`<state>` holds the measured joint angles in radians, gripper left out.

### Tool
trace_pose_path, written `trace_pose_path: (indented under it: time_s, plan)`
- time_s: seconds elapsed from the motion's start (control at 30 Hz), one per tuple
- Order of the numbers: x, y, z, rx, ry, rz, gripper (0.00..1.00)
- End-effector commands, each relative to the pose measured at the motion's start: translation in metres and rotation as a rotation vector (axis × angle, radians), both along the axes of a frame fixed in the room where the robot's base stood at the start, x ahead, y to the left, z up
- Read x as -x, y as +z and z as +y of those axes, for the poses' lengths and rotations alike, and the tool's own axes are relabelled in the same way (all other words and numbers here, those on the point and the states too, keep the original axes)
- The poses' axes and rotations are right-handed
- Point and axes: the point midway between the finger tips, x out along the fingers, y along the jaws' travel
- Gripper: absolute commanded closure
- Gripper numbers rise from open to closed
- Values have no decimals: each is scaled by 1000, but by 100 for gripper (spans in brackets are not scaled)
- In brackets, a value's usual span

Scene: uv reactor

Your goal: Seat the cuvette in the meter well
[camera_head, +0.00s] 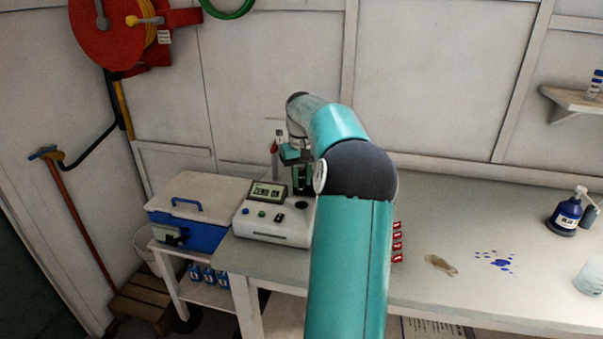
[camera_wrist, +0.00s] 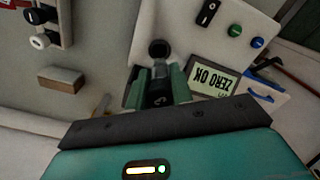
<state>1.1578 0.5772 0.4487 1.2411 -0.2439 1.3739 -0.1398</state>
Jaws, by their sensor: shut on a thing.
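The meter (camera_head: 270,225) is a white box on the bench, with a lit display; in the wrist view (camera_wrist: 225,38) the display (camera_wrist: 215,77) reads ZERO OK, upside down. A dark round opening (camera_wrist: 158,48), which looks like the well, shows in the meter's top just beyond my fingertips. My gripper (camera_wrist: 158,88) is shut on the dark-topped cuvette (camera_wrist: 159,94), which sits between its green fingers. The cuvette's lower end is hidden, so I cannot tell its height over the meter. In the head view my gripper (camera_head: 297,158) is above the meter's back right part, partly hidden by my arm.
A blue and white cooler (camera_head: 190,210) stands left of the meter. Small red items (camera_head: 397,243) lie right of my arm. Stains (camera_head: 440,265), a blue bottle (camera_head: 566,215) and a clear beaker (camera_head: 590,277) are farther right. A brown block (camera_wrist: 62,80) lies beside the meter.

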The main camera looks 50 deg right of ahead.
Motion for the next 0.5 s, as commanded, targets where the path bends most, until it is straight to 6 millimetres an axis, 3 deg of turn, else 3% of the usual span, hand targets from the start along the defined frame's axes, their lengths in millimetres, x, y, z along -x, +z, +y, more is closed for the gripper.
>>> trace_pose_path:
  time_s: [0.5]
  plan:
    - [-1,-41,-1,-1,0,0,100]
